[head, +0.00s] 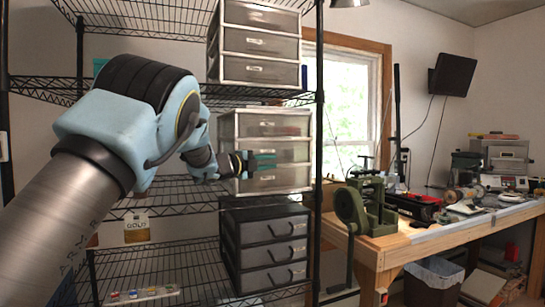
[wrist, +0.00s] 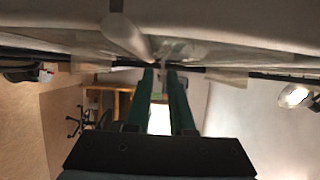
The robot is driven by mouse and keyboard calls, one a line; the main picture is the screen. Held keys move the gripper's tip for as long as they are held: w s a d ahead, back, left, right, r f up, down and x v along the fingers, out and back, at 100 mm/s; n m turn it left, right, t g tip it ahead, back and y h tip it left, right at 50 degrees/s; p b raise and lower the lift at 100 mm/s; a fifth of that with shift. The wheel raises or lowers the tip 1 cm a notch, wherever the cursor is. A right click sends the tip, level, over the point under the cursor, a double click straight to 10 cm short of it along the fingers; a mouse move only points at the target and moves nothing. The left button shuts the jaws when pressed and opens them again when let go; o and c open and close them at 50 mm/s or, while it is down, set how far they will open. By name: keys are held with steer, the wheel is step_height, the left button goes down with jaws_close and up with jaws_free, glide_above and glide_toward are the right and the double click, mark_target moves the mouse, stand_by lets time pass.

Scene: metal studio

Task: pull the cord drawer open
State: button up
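A white-framed drawer unit (head: 228,140) with three translucent drawers stands on the middle shelf of the wire rack. Its drawers look shut. I cannot read labels, so I cannot tell which one is the cord drawer. My gripper (head: 266,161) is in front of its middle drawer (head: 292,152) and hides that drawer's handle. In the wrist view the two green fingers (wrist: 161,74) are apart, with a gap between them. Their tips are close to the pale drawer front and a small pale piece (wrist: 164,55), probably the handle. I cannot tell whether they touch it.
Another white drawer unit (head: 256,44) is above and a dark-framed one (head: 264,246) below. The rack's black post (head: 319,120) stands just right of the units. A workbench (head: 420,236) with a green machine (head: 364,205) is at right.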

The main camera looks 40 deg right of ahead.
steer(key=shift+d, duration=0.85)
steer(key=shift+c, duration=0.2)
jaws_close()
stand_by(0.7)
